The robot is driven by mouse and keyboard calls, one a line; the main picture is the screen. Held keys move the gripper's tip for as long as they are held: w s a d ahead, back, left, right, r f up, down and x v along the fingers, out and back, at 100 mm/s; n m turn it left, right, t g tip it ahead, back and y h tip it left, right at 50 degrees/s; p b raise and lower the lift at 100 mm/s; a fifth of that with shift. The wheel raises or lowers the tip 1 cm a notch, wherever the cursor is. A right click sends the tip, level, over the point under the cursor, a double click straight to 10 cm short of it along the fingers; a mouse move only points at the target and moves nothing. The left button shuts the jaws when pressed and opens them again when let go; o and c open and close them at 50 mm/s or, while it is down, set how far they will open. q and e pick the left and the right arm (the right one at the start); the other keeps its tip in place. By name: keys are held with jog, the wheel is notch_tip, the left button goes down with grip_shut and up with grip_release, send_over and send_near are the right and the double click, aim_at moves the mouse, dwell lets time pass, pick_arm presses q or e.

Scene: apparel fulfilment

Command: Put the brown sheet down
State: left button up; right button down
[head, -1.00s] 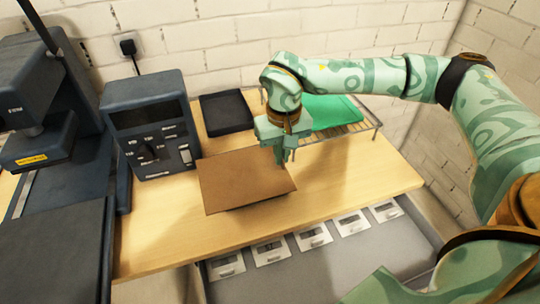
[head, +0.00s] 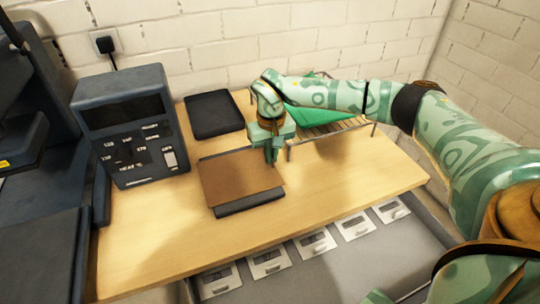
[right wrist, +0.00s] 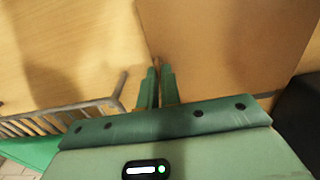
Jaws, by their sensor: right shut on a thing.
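The brown sheet (head: 238,180) is a flat, thin rectangle, held about level over a dark flat tray or pad (head: 250,203), whose front edge shows below it. I cannot tell whether the sheet touches it. My right gripper (head: 272,160) is shut on the sheet's right edge, fingers pointing down. In the right wrist view the closed fingers (right wrist: 158,78) meet the edge of the sheet (right wrist: 225,40). The sheet hides most of the dark piece under it. My left gripper is not in view.
A second dark tray (head: 215,114) lies behind the sheet. A dark control box (head: 130,128) stands to the left. A wire rack (head: 330,129) with green cloth (head: 305,118) is at the back right. The wooden table (head: 350,185) is clear at right; labelled drawers or bins (head: 315,243) line its front.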

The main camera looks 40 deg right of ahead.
jog(key=c, duration=1.6)
grip_release()
jog(key=shift+s, duration=0.1)
